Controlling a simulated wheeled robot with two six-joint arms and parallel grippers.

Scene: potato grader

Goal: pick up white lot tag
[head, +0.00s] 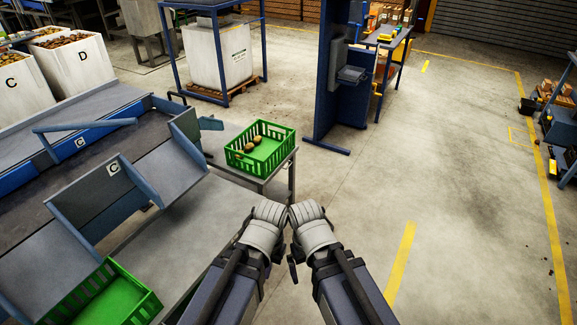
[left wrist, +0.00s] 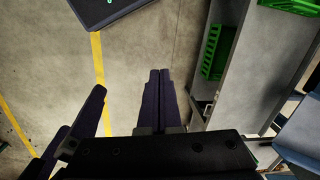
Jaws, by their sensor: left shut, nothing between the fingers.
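I cannot make out a white lot tag in either view. My left gripper (left wrist: 159,76) shows in the left wrist view, its two dark fingers pressed together with nothing between them, above bare concrete floor. In the head view both my arms reach up from the bottom edge and their wrists sit side by side, right of the grey table. The fingers are not clear there. Dark bars at the left of the left wrist view may belong to my right arm, but I cannot tell how its fingers stand.
A green crate (head: 286,152) with a few potatoes stands on a grey table (head: 222,139). Another green crate (head: 147,308) is at lower left, beside the blue-grey chutes (head: 92,199). A blue post (head: 325,80) stands ahead. Open floor lies to the right.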

